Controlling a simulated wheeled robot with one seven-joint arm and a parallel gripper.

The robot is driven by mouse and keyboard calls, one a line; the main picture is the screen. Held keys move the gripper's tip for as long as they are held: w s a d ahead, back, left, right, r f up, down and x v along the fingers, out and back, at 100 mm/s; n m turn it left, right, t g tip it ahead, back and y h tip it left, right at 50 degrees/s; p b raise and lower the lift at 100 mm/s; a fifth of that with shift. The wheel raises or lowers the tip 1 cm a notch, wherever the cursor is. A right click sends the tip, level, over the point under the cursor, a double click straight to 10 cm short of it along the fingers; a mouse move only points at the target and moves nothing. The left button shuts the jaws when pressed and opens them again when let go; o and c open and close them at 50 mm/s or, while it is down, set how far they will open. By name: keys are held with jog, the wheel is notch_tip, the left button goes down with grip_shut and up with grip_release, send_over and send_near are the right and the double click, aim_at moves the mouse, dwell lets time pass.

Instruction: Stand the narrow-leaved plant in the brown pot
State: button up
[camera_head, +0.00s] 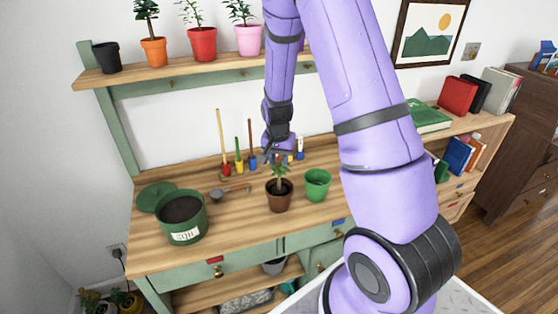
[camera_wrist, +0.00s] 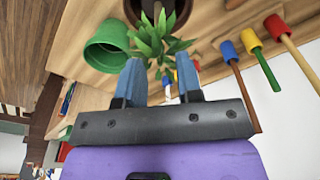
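The narrow-leaved plant (camera_head: 279,178) stands in the brown pot (camera_head: 279,203) on the bench, with its leaves above the rim. In the wrist view the plant (camera_wrist: 157,38) rises from the pot's dark opening, its leaves reaching toward my fingertips. My gripper (camera_head: 276,155) is low over the bench, just behind the plant. In the wrist view my gripper (camera_wrist: 160,68) has its two blue fingers wide apart, with leaf tips near and partly between them. No firm hold on the plant shows. The stem's base is hard to make out.
An empty green pot (camera_head: 318,186) stands right of the brown pot. A green soil tub (camera_head: 183,228) with its lid and a trowel (camera_head: 228,191) lie left. Coloured-handled tools (camera_head: 238,160) stand behind. Potted plants line the shelf (camera_head: 180,71) above.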

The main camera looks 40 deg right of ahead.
jog(key=s+a+r+n+t+y, duration=0.15)
jog(key=s+a+r, duration=0.3)
jog(key=r, duration=0.85)
jog(key=s+a+r+n+t+h, duration=0.1)
jog(key=s+a+r+n, duration=0.35)
jog(key=r, duration=0.85)
jog(key=s+a+r+n+t, duration=0.1)
jog(key=s+a+r+n, duration=0.1)
jog(key=s, duration=0.6)
jog(key=s+a+r+n, duration=0.2)
jog(key=s+r, duration=0.3)
jog(key=s, duration=0.4)
jog(key=shift+s+t, duration=0.2)
jog(key=shift+t, duration=0.15)
